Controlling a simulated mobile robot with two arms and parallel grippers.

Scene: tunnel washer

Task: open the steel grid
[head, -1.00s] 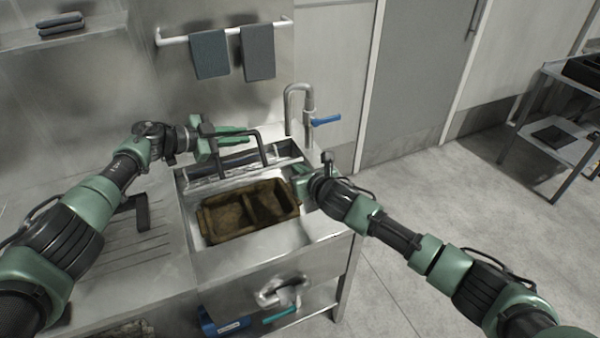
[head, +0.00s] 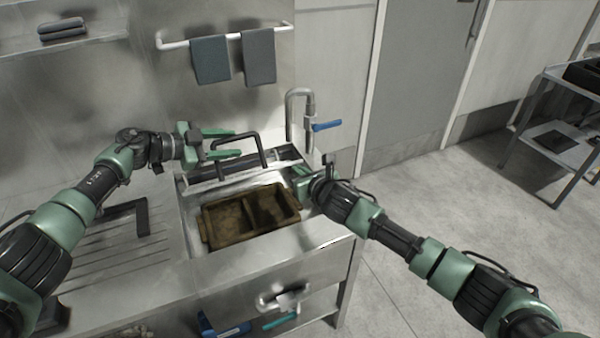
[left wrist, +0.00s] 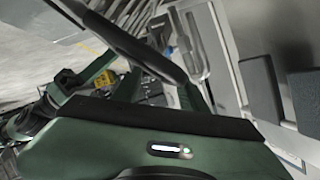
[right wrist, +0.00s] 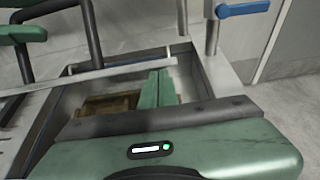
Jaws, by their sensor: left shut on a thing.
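The steel grid (head: 229,183) shows as a narrow pale edge across the back of the sink; its face is mostly hidden, so I cannot tell its exact tilt. A black bent handle (head: 263,149) rises from it. My left gripper (head: 224,142) is shut on the handle; the dark bar also crosses between the fingers in the left wrist view (left wrist: 130,38). In the right wrist view the grid's edge (right wrist: 100,73) spans the sink. My right gripper (head: 300,178) is at the sink's right side, its green fingers together and low inside the basin.
A brown divided tin (head: 222,226) lies in the sink (head: 205,270), close to my right fingers. A tap (head: 300,100) with a blue lever (head: 327,125) stands behind on the right. Towels (head: 210,60) hang above. A ribbed drainboard (head: 120,255) lies left.

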